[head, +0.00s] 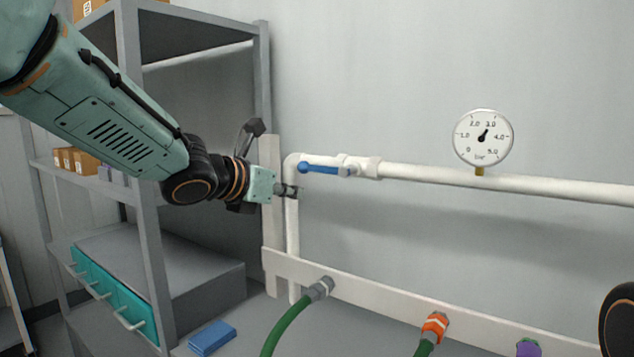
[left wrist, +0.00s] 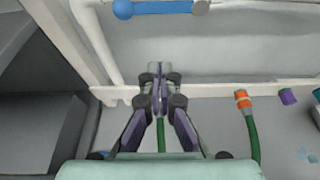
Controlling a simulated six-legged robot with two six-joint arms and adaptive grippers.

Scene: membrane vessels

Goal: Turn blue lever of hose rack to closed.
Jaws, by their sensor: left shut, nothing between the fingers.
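The blue lever (head: 322,169) sits on a valve in the white pipe, near the pipe's upper left bend. It lies along the pipe, with its rounded end to the left. It also shows at the top of the left wrist view (left wrist: 155,8). My left gripper (head: 293,191) is shut and empty, just below and left of the lever, in front of the vertical pipe. It does not appear to touch the lever. In the left wrist view its fingers (left wrist: 158,85) meet below the lever. My right gripper is not in view.
A round pressure gauge (head: 483,138) stands on the pipe to the right. Below, a white rail (head: 385,301) carries hose couplings, including an orange one (head: 434,325). A grey shelf (head: 140,150) stands at left. The wall above the lever is clear.

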